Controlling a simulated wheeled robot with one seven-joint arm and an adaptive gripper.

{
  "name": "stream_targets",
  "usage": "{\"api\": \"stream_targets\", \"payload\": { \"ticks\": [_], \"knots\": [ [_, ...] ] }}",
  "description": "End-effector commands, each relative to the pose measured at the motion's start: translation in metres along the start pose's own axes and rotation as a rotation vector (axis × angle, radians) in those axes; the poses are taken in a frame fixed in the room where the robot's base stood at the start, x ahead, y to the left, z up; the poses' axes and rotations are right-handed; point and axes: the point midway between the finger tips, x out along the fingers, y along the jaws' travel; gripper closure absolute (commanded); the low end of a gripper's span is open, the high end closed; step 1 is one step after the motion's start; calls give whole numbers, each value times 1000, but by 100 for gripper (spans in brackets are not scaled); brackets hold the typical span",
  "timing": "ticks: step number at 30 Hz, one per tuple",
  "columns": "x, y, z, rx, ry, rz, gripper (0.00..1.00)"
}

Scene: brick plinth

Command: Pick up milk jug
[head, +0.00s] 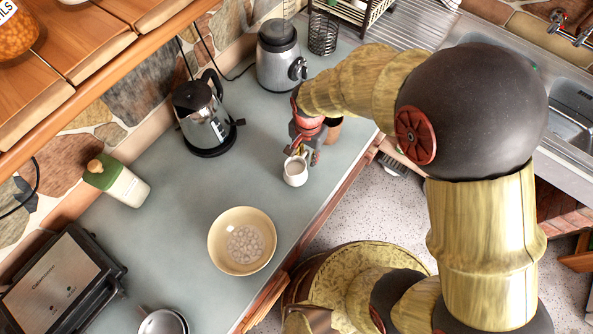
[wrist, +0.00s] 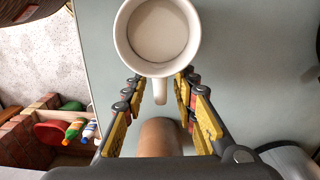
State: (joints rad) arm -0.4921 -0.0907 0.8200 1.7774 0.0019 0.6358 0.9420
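The milk jug (head: 295,172) is a small white jug with pale liquid inside. It stands upright on the grey-blue counter near its front edge. In the wrist view the jug (wrist: 157,32) is at the top centre, with its handle (wrist: 160,90) pointing down between my fingers. My gripper (head: 303,150) is at the jug's far side in the head view. In the wrist view my gripper (wrist: 158,82) is open, with a finger on each side of the handle and a gap to it on both sides.
A brown cylindrical thing (wrist: 160,137) stands close behind the jug, between my fingers' bases. A cream bowl (head: 242,241) is nearer on the counter. A kettle (head: 203,118) and a blender (head: 279,57) stand toward the wall. The counter (head: 180,215) between kettle and bowl is clear.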

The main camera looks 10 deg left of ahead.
Motion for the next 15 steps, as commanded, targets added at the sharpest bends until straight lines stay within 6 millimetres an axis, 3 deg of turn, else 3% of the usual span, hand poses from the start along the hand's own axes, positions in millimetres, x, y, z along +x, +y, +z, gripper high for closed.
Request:
{"api": "stream_targets", "payload": {
  "ticks": [3,10,15],
  "knots": [
    [13,-1,0,0,1,-2,72],
    [13,-1,0,0,2,-2,72],
    [13,-1,0,0,1,-2,82]
  ]
}}
